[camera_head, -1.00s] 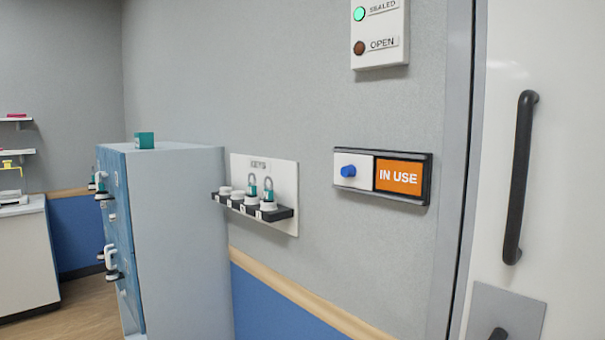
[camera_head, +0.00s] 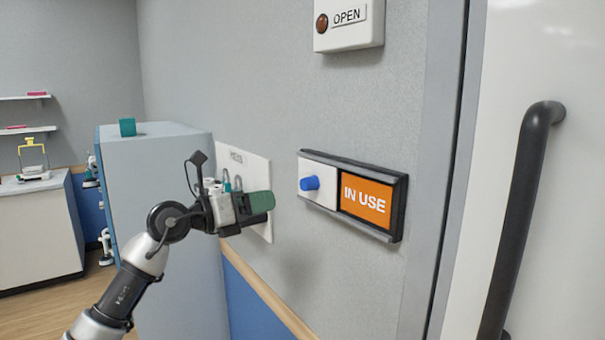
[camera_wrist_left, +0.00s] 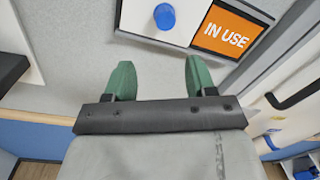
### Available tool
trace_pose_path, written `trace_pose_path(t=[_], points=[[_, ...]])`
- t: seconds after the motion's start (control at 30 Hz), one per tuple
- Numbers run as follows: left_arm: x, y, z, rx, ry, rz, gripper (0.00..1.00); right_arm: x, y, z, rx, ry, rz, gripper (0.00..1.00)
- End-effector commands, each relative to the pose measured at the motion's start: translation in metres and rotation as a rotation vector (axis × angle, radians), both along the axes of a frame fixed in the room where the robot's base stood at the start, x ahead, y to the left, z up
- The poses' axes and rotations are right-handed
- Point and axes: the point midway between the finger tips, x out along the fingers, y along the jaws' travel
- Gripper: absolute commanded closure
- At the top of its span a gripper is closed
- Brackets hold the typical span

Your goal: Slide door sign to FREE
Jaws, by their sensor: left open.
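The door sign (camera_head: 352,195) is on the grey wall left of the door, in a black frame. Its white slider (camera_head: 319,187) with a blue knob (camera_head: 309,183) sits at the left, and an orange IN USE panel (camera_head: 366,202) shows at the right. My left gripper (camera_head: 262,202) is left of the sign, apart from the knob. In the left wrist view its two green fingers (camera_wrist_left: 158,78) are open and empty, with the blue knob (camera_wrist_left: 164,16) beyond them near the top. No FREE text shows. My right gripper is not in view.
The white door has a black handle (camera_head: 519,220) at the right. An indicator box (camera_head: 365,25) marked OPEN is above the sign. A key board (camera_head: 258,165) is behind my left gripper, and a grey cabinet (camera_head: 175,210) stands further left.

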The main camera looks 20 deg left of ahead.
Motion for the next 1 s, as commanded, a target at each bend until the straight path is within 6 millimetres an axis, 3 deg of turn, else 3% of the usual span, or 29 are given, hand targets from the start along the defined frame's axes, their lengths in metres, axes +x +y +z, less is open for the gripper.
trace_pose_path(t=[0.03,0.17,0.7,1.0], points=[[-0.005,0.0,0.015,0.049,-0.032,0.013,0.44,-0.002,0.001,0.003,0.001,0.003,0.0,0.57],[-0.005,-0.003,0.027,0.096,-0.058,0.028,0.44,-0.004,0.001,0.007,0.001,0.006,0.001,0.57],[0.064,-0.06,0.028,0.091,-0.056,0.028,0.44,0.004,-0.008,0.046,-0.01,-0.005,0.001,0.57],[0.074,-0.068,0.025,0.094,-0.057,0.029,0.44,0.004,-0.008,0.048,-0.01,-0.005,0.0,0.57]])
